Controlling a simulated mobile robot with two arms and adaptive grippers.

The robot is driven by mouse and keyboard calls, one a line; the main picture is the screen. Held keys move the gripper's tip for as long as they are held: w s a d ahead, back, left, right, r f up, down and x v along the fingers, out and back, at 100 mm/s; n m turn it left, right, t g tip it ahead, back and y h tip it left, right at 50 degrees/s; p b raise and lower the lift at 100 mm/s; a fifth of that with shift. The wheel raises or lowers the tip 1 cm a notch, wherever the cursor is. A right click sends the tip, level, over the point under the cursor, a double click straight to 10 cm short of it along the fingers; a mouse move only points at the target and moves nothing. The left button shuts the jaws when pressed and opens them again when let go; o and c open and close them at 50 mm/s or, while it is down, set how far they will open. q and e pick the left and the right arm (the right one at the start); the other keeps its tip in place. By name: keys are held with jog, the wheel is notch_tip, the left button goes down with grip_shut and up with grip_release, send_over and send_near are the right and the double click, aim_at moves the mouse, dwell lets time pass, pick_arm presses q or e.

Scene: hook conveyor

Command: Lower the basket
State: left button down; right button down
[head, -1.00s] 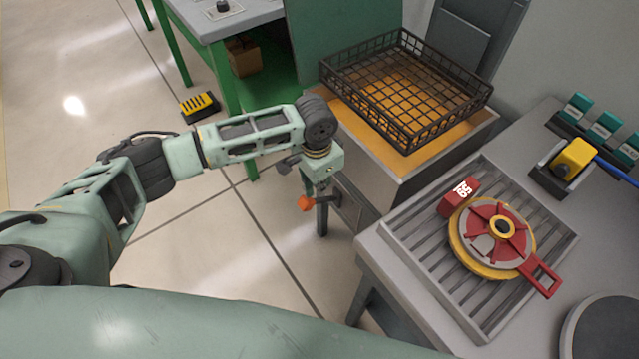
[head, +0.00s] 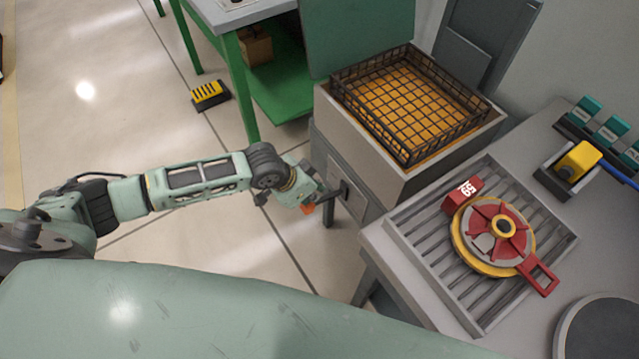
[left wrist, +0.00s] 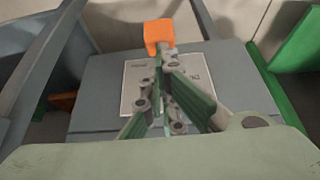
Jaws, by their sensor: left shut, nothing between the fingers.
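The black wire basket (head: 408,158) sits low on the orange-topped tank (head: 365,140) in the head view. It looks level and empty, with the orange surface showing through its mesh. A dark lever (head: 331,196) with an orange knob (head: 308,209) sticks out from the tank's front panel. My left gripper (head: 309,198) is shut and empty right at the knob. In the left wrist view the orange knob (left wrist: 158,33) appears just beyond the closed fingertips (left wrist: 166,65); I cannot tell whether they touch. My right gripper is out of view.
A grey bench (head: 375,240) at the right holds a slatted tray (head: 425,245) with a red and yellow wheel-like device (head: 495,232). A green table (head: 237,85) stands behind, with a yellow-black foot pedal (head: 210,95) on the floor.

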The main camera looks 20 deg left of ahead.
aim_at(304, 211)
pick_arm(q)
jog(key=f+t+b, duration=0.1)
jog(key=s+a+f+t+h+b, duration=0.1)
jog(key=f, duration=0.1)
jog(key=s+f+t+h, duration=0.1)
jog(key=f, duration=0.1)
jog(key=shift+s+a+f+b, duration=0.15)
jog(key=shift+a+f+b, duration=0.05)
jog(key=shift+a+b, duration=0.2)
jog(key=shift+f, duration=0.3)
jog(key=shift+f+b, duration=1.5)
jog(key=shift+f, duration=1.3)
jog(key=shift+r, duration=0.15)
